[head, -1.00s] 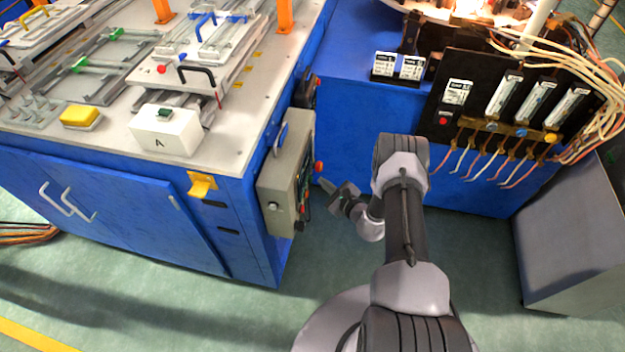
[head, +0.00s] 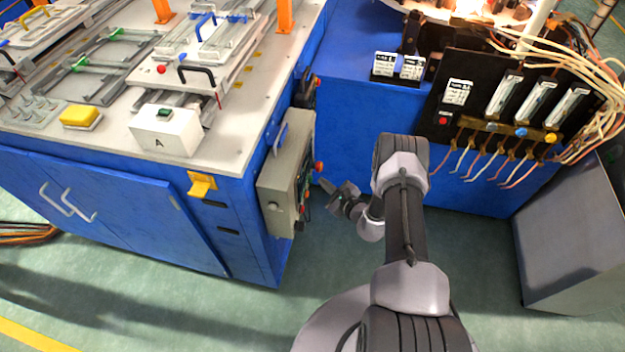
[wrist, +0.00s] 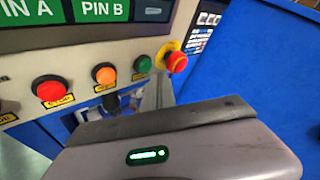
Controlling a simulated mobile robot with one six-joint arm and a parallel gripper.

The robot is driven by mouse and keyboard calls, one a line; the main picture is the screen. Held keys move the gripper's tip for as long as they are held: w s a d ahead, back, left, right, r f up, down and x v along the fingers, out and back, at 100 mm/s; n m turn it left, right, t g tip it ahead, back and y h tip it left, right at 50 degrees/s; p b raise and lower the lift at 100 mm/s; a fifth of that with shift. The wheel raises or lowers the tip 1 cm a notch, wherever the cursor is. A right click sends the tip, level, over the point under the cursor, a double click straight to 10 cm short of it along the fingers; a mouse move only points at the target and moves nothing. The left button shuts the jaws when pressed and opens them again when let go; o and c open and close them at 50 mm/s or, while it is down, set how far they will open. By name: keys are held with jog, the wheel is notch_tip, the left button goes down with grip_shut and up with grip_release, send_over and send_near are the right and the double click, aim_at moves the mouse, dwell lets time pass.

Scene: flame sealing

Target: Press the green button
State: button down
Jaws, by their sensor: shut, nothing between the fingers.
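A round green button (wrist: 143,64) sits on the light control panel in the wrist view, between an orange button and a red emergency knob. My gripper (wrist: 158,82) is shut and empty. Its fingertips appear just below and right of the green button in the picture; I cannot tell whether they touch it. In the head view my gripper (head: 326,184) is just right of the grey control box (head: 283,180) on the blue cabinet's side. The box's button face is turned mostly away there. Another green button (head: 165,113) is on the white box marked A.
On the panel near the green button are a red button (wrist: 50,88), an orange button (wrist: 105,74) and a red emergency knob (wrist: 175,60). A blue machine (head: 470,170) with gauges and hoses stands behind my arm.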

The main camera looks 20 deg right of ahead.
dwell(0.4)
jog(key=shift+w+a, duration=0.25)
jog(key=shift+a, duration=0.1)
